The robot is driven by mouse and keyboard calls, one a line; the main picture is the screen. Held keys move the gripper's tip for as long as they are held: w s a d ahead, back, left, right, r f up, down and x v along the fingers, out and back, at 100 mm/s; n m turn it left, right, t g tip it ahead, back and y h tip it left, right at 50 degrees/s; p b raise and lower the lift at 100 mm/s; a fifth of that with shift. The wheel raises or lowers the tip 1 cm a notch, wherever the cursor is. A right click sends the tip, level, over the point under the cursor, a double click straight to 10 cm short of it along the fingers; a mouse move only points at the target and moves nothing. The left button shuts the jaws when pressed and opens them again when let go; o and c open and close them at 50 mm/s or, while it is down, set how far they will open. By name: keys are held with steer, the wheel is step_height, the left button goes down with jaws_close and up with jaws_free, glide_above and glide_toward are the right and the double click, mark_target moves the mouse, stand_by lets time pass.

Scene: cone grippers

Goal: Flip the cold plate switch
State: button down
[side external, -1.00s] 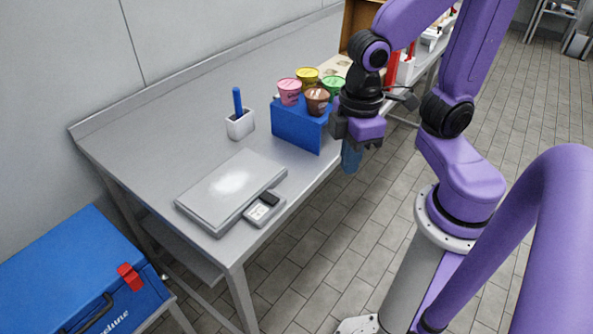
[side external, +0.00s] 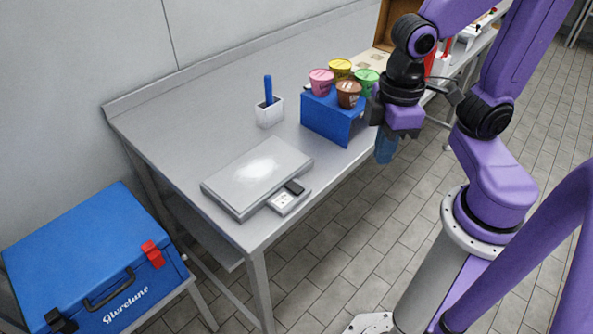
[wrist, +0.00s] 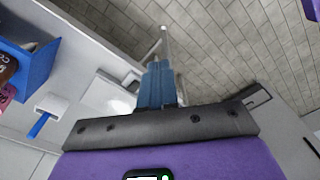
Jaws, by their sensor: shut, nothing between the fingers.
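The cold plate (side external: 258,172) is a flat silver slab on the front left part of the steel table. A small switch box (side external: 289,198) with a black rocker (side external: 295,187) sits at its right front edge. In the wrist view the cold plate (wrist: 106,96) shows partly, behind my fingers, and the switch cannot be made out there. My gripper (side external: 386,150) points down beyond the table's front edge, right of the blue block and well away from the switch. Its blue fingers (wrist: 157,84) are together with nothing between them.
A blue block (side external: 335,117) holds several coloured tubs right of the cold plate. A white holder (side external: 270,112) with a blue-handled tool stands behind. A blue cooler box (side external: 95,265) sits lower left. The table between the cold plate and blue block is clear.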

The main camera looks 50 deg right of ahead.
mark_target(290, 184)
steer(key=w+a+m, duration=0.2)
steer(key=w+m, duration=0.3)
steer(key=w, duration=0.4)
steer(key=w+a+f+m, duration=0.1)
steer(key=w+a+m, duration=0.2)
steer(key=w, duration=0.6)
steer(key=shift+m, duration=1.2)
steer(key=shift+f, duration=0.1)
step_height(290, 184, down, 14)
steer(key=shift+r, duration=0.1)
steer(key=shift+w, duration=0.1)
